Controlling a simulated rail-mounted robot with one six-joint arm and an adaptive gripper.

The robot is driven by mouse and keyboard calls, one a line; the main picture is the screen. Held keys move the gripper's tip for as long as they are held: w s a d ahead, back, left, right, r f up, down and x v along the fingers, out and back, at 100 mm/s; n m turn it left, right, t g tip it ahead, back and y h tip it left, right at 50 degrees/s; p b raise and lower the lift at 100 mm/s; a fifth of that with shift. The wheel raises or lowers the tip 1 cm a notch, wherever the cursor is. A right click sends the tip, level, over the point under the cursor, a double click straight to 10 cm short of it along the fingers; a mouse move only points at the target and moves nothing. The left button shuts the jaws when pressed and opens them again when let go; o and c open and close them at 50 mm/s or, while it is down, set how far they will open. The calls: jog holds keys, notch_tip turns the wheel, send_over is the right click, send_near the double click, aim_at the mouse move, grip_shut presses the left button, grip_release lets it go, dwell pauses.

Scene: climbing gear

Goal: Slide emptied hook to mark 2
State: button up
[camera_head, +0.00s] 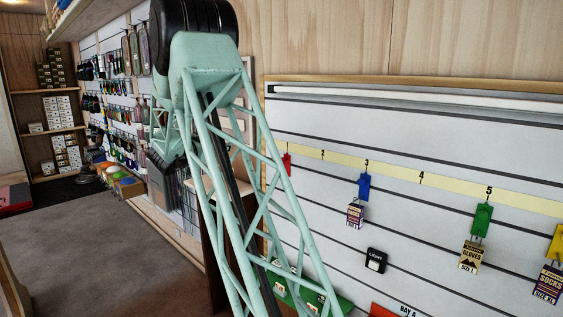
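A slatted wall panel (330,115) carries a pale yellow strip (395,169) with numbers 1 to 5 visible. A small red hook (287,162) hangs just below mark 1, with no packet visible on it. Mark 2 (322,154) has no hook under it. A blue hook (364,187) below mark 3 holds a socks packet (355,214). A green hook (481,221) below mark 5 holds a gloves packet (471,257). A yellow hook (557,243) at the right edge holds another socks packet (547,284). My gripper is out of view; only my teal lattice arm shows.
A small black label block (376,260) sits on the panel below the hooks. A green box (318,298) and a red item (382,311) are at the bottom. My arm covers the panel's left side. Stocked shelves (60,135) and open floor (100,240) lie left.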

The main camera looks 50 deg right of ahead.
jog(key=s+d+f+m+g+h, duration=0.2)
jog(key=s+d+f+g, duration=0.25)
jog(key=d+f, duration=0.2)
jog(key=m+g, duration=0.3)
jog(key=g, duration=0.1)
send_near(281, 160)
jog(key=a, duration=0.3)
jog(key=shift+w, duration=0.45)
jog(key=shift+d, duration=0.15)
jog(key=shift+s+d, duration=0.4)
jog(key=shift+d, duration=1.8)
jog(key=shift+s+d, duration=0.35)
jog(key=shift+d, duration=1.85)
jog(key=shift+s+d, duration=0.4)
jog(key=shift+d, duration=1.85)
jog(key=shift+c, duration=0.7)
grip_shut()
